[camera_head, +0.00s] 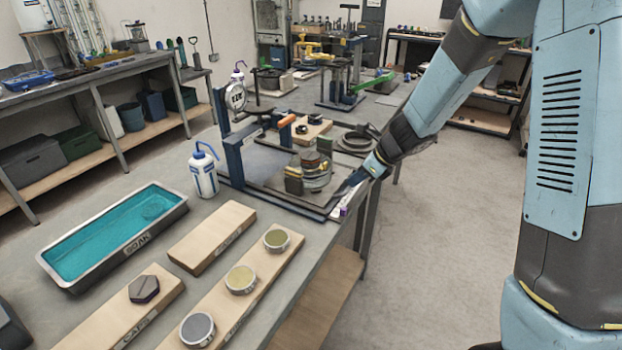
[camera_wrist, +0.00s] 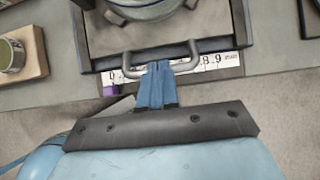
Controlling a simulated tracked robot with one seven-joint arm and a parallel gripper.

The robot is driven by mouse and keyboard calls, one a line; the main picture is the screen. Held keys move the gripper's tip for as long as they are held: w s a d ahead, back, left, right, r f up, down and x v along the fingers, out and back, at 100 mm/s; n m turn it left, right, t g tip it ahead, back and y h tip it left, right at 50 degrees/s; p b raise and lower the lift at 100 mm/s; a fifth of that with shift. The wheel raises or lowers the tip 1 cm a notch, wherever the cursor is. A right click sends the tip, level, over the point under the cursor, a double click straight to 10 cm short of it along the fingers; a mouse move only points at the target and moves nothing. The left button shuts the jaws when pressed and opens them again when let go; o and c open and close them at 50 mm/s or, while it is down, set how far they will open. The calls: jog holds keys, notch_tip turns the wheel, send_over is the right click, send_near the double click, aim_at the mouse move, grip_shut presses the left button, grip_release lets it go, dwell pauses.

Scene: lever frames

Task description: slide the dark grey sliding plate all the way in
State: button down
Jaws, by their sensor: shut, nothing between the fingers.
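The dark grey sliding plate (camera_wrist: 212,45) shows its front edge across the top of the wrist view, between two dark side rails. A grey U-shaped handle (camera_wrist: 129,62) stands out from this edge. My gripper (camera_wrist: 158,66) is shut and empty, its blue fingertips at the middle of the handle, overlapping its bar; whether they touch it I cannot tell. A white scale (camera_wrist: 222,61) with numbers lies along the front, partly hidden by the fingers. In the head view my gripper (camera_head: 350,186) is at the near right corner of the lever frame (camera_head: 234,150), and the plate is largely hidden.
Round weights (camera_head: 317,180) and other parts stand in the frame area. A white wash bottle (camera_head: 204,176), a teal soak tray (camera_head: 62,262) and wooden boards (camera_head: 212,237) with tins lie to the left and front. The floor right of the bench is clear.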

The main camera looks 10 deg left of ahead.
aim_at(319, 162)
jog(key=shift+w+a, duration=0.95)
jog(key=shift+a, duration=1.65)
jog(key=shift+w+a, duration=0.9)
jog(key=shift+a, duration=1.7)
jog(key=shift+w+a, duration=0.95)
jog(key=shift+a, duration=1.65)
jog(key=shift+s+d+r, duration=0.35)
jog(key=shift+d+r, duration=0.15)
jog(key=shift+d, duration=0.45)
jog(key=shift+s+d+r, duration=0.35)
jog(key=shift+d+r, duration=0.2)
jog(key=shift+d, duration=0.4)
jog(key=shift+s+d+r, duration=0.35)
jog(key=shift+d+r, duration=0.15)
jog(key=shift+d, duration=0.45)
